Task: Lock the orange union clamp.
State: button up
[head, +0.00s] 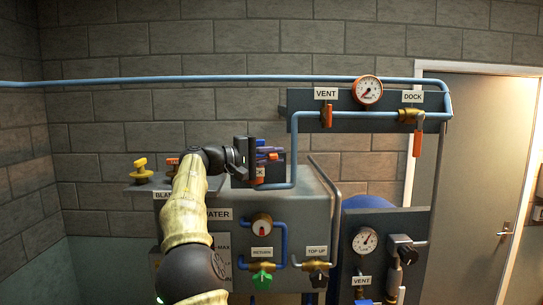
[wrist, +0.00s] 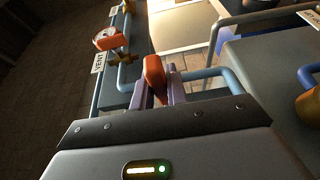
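The orange union clamp shows as an orange lever (wrist: 154,76) in the wrist view, standing up between the two purple fingers of my gripper (wrist: 158,92). The fingers are close together on either side of it and look shut on it. In the head view my gripper (head: 267,154) is above the grey tank, beside the blue pipe, with a small orange end (head: 273,156) at its fingertips. The clamp's body and the pipe joint under it are mostly hidden by my gripper. A label below it is partly covered.
A blue pipe (head: 294,165) rises just right of my gripper to an upper panel with a VENT valve (head: 327,116), a gauge (head: 369,90) and a DOCK valve (head: 411,115). A yellow knob (head: 142,171) stands left of my arm. The tank (head: 312,208) lies below.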

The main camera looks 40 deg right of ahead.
jog(key=o, duration=0.4)
jog(key=shift+w+f, duration=0.1)
jog(key=v, duration=1.7)
jog(key=shift+a, duration=0.15)
